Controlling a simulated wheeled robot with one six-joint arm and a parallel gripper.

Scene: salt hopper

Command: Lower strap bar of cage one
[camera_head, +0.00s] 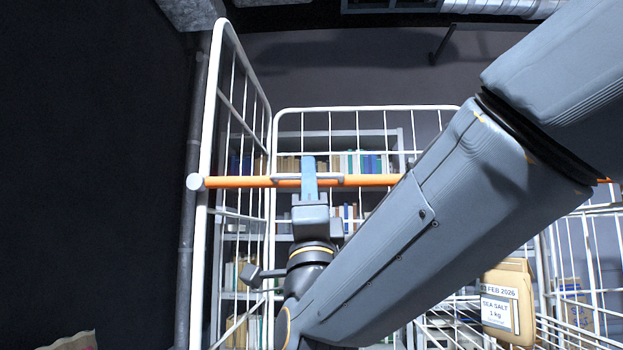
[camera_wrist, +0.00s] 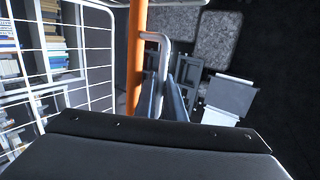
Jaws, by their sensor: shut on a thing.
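The orange strap bar (camera_head: 238,182) runs level across the front of the white wire cage (camera_head: 217,95) in the head view. Its left end has a white cap at the cage's left front post; much of its right part is hidden behind my arm. A grey handle (camera_head: 328,178) is fixed along the bar. My gripper (camera_head: 309,180) is shut on the handle. In the wrist view the orange bar (camera_wrist: 136,55) and the bent handle (camera_wrist: 157,40) show, with my gripper's fingers (camera_wrist: 163,95) at the handle.
A sea salt bag (camera_head: 507,300) with a date label is at the lower right, by the wire mesh. Shelves with books or boxes (camera_head: 345,163) stand behind the cage. A dark wall (camera_head: 90,150) fills the left. Part of a paper-coloured bag (camera_head: 75,341) shows at the bottom left.

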